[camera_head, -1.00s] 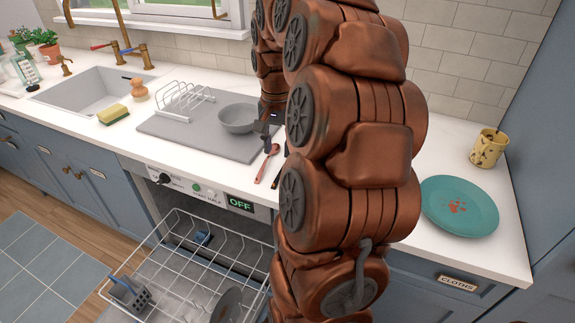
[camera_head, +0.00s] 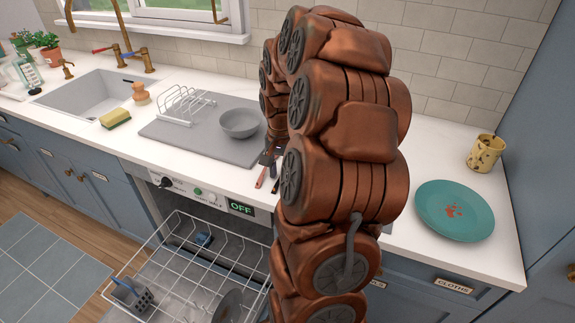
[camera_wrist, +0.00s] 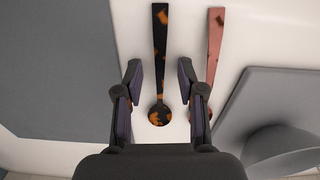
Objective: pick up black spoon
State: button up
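The black spoon with orange blotches (camera_wrist: 160,52) lies flat on the white counter in the wrist view, its bowl toward my gripper's palm. In the head view only a bit of it (camera_head: 276,186) shows by the counter's front edge. My gripper (camera_wrist: 159,75) is open, with one finger on each side of the spoon in the picture. I cannot tell whether the fingers touch the counter. In the head view my gripper (camera_head: 270,157) is mostly hidden behind my arm.
A reddish spoon (camera_wrist: 213,50) lies close to the right of the black one, near the right finger. A grey mat (camera_head: 190,143) holds a grey bowl (camera_head: 239,123) and a rack (camera_head: 184,104). A teal plate (camera_head: 470,225) and mug (camera_head: 485,152) stand right. The dishwasher rack (camera_head: 190,265) is out below.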

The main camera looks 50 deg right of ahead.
grip_shut()
dwell(0.3)
dwell(0.4)
